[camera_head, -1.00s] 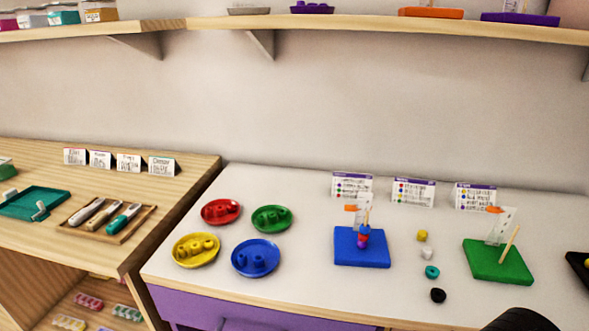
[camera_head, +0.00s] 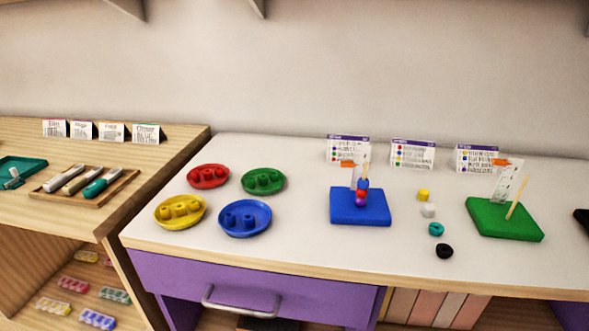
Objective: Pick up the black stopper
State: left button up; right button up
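The black stopper (camera_head: 444,251) lies on the white tabletop (camera_head: 300,238) near its front edge. It is the nearest piece of a loose column with a teal bead (camera_head: 436,229), a white bead (camera_head: 428,210) and a yellow bead (camera_head: 423,195). It stands between a blue board (camera_head: 345,212) and a green board (camera_head: 490,222), touching neither. The blue board's peg holds several red, blue and purple beads. The green board's slanted peg looks bare. Neither of my grippers is in view.
Red (camera_head: 208,176), green (camera_head: 263,181), yellow (camera_head: 180,211) and blue (camera_head: 245,218) dishes stand on the left of the table. Cards (camera_head: 412,154) stand along the back. A purple drawer (camera_head: 165,275) with a metal handle (camera_head: 240,306) is below. A wooden table (camera_head: 130,178) adjoins on the left.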

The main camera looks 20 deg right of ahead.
aim_at(444, 252)
jog(key=z, duration=1.55)
